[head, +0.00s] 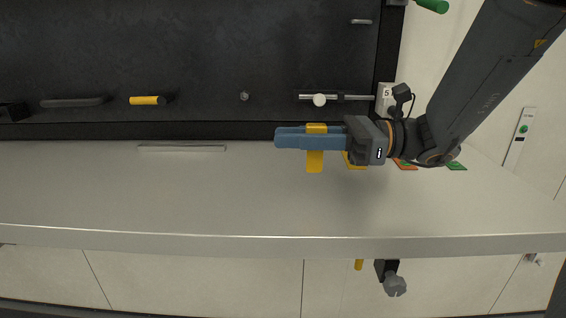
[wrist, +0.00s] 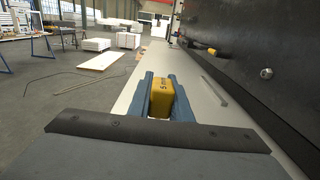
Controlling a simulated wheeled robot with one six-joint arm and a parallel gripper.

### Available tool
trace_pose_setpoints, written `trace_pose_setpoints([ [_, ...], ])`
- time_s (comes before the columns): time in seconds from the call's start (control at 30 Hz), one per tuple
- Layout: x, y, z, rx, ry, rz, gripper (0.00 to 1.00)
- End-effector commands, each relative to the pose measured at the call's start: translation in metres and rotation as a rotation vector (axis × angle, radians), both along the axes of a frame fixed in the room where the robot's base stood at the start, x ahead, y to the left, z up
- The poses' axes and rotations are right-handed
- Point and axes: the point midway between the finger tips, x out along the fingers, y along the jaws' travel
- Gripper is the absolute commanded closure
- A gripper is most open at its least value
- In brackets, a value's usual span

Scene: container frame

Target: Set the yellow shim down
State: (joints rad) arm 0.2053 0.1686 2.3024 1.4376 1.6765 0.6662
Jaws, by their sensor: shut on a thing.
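The yellow shim (head: 315,161) is a small flat block, held upright between the blue fingers of my gripper (head: 300,138). In the head view it shows above and below the fingers, over the grey bench top (head: 200,200). In the wrist view the shim (wrist: 160,97) sits between the two blue fingers (wrist: 159,90), with dark marking on its top face. My gripper is shut on it. Whether the shim's lower end touches the bench cannot be told.
A dark panel (head: 200,60) with a yellow-gripped handle (head: 145,100) and a sliding rod (head: 355,97) stands behind the bench. A thin strip (head: 182,148) lies at its foot. Orange (head: 405,164) and green (head: 456,166) pieces lie right.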

Motion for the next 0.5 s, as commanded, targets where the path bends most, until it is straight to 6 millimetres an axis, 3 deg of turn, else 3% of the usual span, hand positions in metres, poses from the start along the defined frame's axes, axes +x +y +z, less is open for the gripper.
trace_pose_setpoints([
  [0.5, -0.001, 0.001, -0.055, 0.000, 0.002, 0.001, 1.00],
])
